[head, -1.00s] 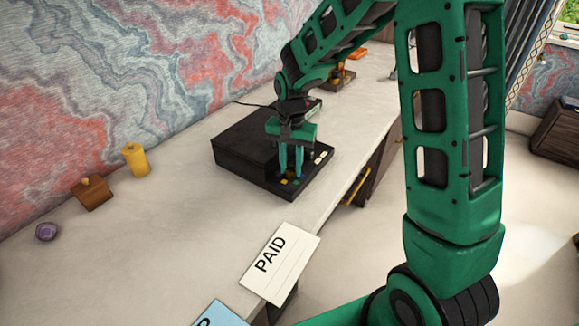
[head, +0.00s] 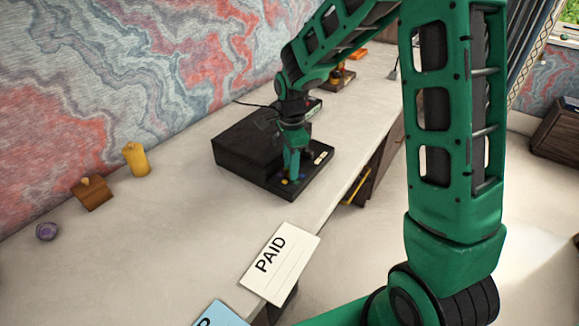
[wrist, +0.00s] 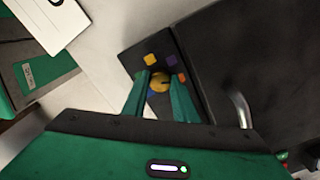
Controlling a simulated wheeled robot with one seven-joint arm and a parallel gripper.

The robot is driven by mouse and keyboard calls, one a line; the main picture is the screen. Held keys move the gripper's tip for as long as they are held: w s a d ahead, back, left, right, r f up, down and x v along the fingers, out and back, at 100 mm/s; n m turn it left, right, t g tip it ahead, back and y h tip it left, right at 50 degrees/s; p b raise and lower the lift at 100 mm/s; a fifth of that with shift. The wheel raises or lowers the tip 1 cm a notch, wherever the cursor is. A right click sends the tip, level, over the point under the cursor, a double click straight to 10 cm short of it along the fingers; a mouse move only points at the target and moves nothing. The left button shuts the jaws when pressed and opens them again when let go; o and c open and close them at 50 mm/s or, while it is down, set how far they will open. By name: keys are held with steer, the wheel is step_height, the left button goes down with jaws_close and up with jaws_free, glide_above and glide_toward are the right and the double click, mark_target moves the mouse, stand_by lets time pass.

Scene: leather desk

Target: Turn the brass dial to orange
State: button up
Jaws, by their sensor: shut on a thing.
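The brass dial (wrist: 160,82) sits on the flat black panel of a dark box, between my two fingertips in the wrist view. Coloured marks surround it: yellow (wrist: 150,60), purple (wrist: 171,60), orange (wrist: 182,77) at the right finger, and blue (wrist: 152,94) partly hidden by the left finger. My gripper (wrist: 161,85) points down and is shut on the dial. I cannot tell which mark the dial points to. In the head view my gripper (head: 291,175) stands over the black panel (head: 318,168), and its fingers hide the dial.
The box's tall black body (head: 245,150) stands left of the panel. A PAID card (head: 280,262) lies at the desk's front edge. A yellow bottle-like object (head: 136,160), a brown block (head: 92,193) and a purple object (head: 46,232) stand along the wall. The desk between is clear.

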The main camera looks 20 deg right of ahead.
steer(key=shift+w+r+m, duration=0.15)
steer(key=shift+w+m, duration=0.1)
steer(key=shift+m, duration=0.65)
steer(key=o, duration=0.8)
steer(key=shift+s, duration=0.1)
steer(key=shift+c, duration=0.2)
step_height(320, 180, up, 11)
steer(key=shift+f, duration=0.2)
